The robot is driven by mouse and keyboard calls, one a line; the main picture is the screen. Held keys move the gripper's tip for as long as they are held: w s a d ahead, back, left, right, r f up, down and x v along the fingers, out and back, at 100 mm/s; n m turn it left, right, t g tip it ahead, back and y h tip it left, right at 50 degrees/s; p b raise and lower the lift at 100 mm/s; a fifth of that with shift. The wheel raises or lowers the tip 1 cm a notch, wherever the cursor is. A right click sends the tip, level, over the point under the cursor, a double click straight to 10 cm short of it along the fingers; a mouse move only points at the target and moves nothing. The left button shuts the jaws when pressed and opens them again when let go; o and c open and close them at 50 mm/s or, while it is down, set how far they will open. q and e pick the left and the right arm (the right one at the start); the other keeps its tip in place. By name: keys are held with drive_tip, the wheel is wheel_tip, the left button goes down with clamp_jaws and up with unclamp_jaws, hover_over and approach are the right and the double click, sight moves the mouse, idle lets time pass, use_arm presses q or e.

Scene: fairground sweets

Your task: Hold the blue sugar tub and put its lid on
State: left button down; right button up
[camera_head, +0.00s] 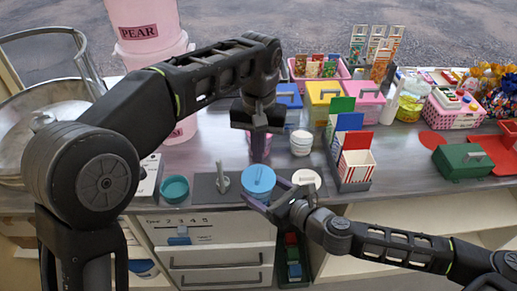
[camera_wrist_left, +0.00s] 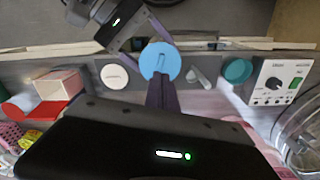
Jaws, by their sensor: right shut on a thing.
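The blue sugar tub (camera_head: 261,195) stands at the front of the counter, its body mostly hidden. A round blue lid with a raised bar handle (camera_head: 258,178) covers its top; whether it is fully seated I cannot tell. The lid also shows in the left wrist view (camera_wrist_left: 160,60). My right gripper (camera_head: 268,192) is shut on the tub from the front right, one finger on each side. My left gripper (camera_head: 259,158) points down above and just behind the lid.
A white round lid (camera_head: 306,178) lies right of the tub. A grey handled piece (camera_head: 222,178) and a teal bowl (camera_head: 174,188) are to its left. Stacked white tubs (camera_head: 300,142) and a striped box (camera_head: 356,168) stand behind right. The counter's front edge is close.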

sight(259, 173)
use_arm(q)
drive_tip(key=shift+f, duration=0.2)
idle(0.6)
drive_tip(key=shift+f, duration=2.5)
use_arm(e)
drive_tip(key=shift+r, duration=0.1)
use_arm(q)
drive_tip(key=shift+r, duration=2.65)
drive_tip(key=shift+f, duration=0.1)
use_arm(e)
drive_tip(key=shift+s, duration=0.1)
